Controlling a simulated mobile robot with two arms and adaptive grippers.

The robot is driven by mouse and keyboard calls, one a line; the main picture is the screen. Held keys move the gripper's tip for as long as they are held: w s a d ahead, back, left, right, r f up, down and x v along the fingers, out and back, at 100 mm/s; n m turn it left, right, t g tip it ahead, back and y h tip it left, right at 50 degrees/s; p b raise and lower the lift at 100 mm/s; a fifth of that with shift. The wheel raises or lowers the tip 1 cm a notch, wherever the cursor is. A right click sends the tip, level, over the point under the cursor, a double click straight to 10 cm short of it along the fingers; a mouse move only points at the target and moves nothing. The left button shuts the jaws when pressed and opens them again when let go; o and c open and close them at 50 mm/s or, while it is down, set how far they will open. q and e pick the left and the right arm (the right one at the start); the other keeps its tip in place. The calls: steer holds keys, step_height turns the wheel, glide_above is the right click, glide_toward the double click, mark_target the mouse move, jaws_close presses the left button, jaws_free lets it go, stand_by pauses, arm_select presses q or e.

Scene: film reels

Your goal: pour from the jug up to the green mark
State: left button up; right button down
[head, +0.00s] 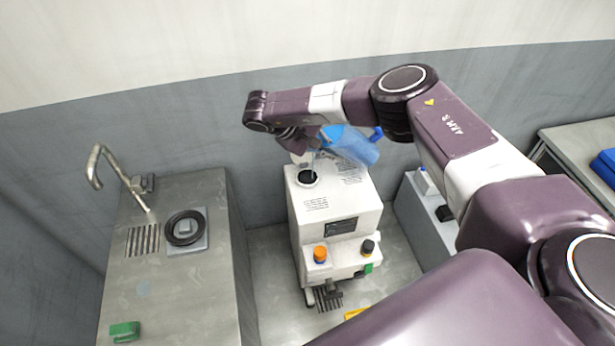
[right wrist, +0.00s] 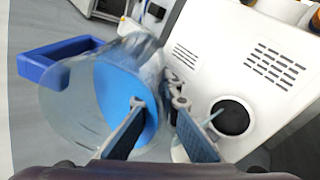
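The clear jug (head: 358,148) with blue parts is tilted in the air above the white machine (head: 340,215). Its blue handle (right wrist: 60,60) and a blue oval area (right wrist: 125,90) show in the right wrist view. My right gripper (head: 300,150) is at the jug; its fingers (right wrist: 165,130) are at the jug's side, and it appears to hold the jug. The machine's round dark opening (head: 308,178) is below and beside the gripper. A thin pale bluish streak reaches toward this opening (right wrist: 230,117) in the right wrist view. I cannot make out a green level mark. My left gripper is out of view.
A metal counter (head: 175,290) with a tap (head: 110,170), a black ring (head: 184,228) and a green block (head: 125,332) stands at left. The machine's front has an orange knob (head: 320,254) and a black knob (head: 367,247). A grey bench (head: 575,150) is at right.

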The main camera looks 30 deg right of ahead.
steer(key=shift+d+f+h+b, duration=0.15)
steer(key=shift+h+b, duration=0.15)
steer(key=shift+b, duration=0.3)
stand_by(0.3)
steer(key=shift+f+b, duration=0.1)
steer(key=shift+b, duration=0.2)
steer(key=shift+d+f+h+b, duration=0.1)
steer(key=shift+f+h+b, duration=0.05)
steer(key=shift+h+b, duration=0.45)
stand_by(0.5)
steer(key=shift+f+h+b, duration=0.3)
steer(key=shift+b, duration=0.6)
stand_by(0.5)
steer(key=shift+f+b, duration=0.15)
steer(key=shift+b, duration=0.2)
steer(key=shift+f+h+b, duration=0.1)
steer(key=shift+h+b, duration=0.2)
steer(key=shift+b, duration=0.1)
steer(key=shift+d+f+g+b, duration=0.1)
steer(key=shift+g+b, duration=0.25)
steer(key=shift+g, duration=0.05)
steer(key=shift+f+b, duration=0.15)
steer(key=shift+b, duration=0.15)
stand_by(2.8)
